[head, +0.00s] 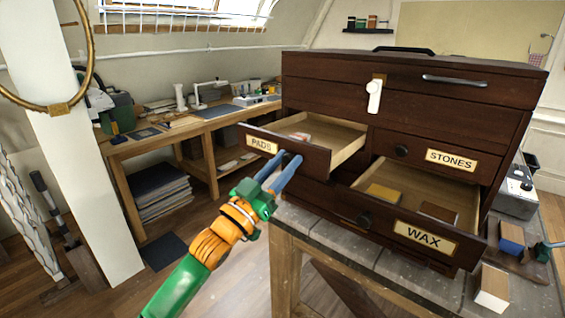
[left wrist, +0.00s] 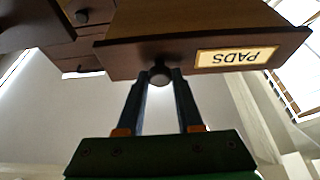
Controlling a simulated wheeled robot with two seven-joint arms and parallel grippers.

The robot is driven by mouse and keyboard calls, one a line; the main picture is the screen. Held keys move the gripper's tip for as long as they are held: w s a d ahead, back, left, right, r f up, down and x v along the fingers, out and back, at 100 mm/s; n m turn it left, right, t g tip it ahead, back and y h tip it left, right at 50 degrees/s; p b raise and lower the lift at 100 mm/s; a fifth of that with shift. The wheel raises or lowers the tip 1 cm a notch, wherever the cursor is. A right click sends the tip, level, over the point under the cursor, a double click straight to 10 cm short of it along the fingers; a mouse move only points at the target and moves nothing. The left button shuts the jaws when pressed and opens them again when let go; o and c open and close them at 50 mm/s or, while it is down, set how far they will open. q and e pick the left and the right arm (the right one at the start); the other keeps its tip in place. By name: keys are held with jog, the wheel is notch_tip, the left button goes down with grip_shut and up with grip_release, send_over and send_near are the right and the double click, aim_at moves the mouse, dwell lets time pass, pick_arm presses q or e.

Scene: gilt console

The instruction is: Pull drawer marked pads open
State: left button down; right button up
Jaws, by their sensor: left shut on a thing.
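The drawer marked PADS (head: 316,158) is at the upper left of the dark wooden chest (head: 400,112) and stands out from it, its light inside showing with small pale items in it. Its label (head: 262,144) is on the left of its front; in the left wrist view the label (left wrist: 237,57) appears upside down. My left gripper (head: 288,157) is at the drawer front, its two blue fingers shut on the round dark knob (left wrist: 160,76), one on each side. My right gripper is not seen.
The WAX drawer (head: 470,246) stands open below, holding a yellow block (head: 384,193) and a brown one (head: 438,212). The STONES drawer (head: 420,154) is shut. A white tag (head: 374,96) hangs on the chest. Boxes stand on the bench (head: 345,250) at right. Open floor lies left.

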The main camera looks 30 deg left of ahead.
pick_arm(q)
jog(key=shift+w, duration=0.25)
jog(key=c, duration=0.6)
grip_release()
jog(key=shift+o, duration=0.2)
jog(key=b+v, duration=0.3)
jog(key=v, duration=0.4)
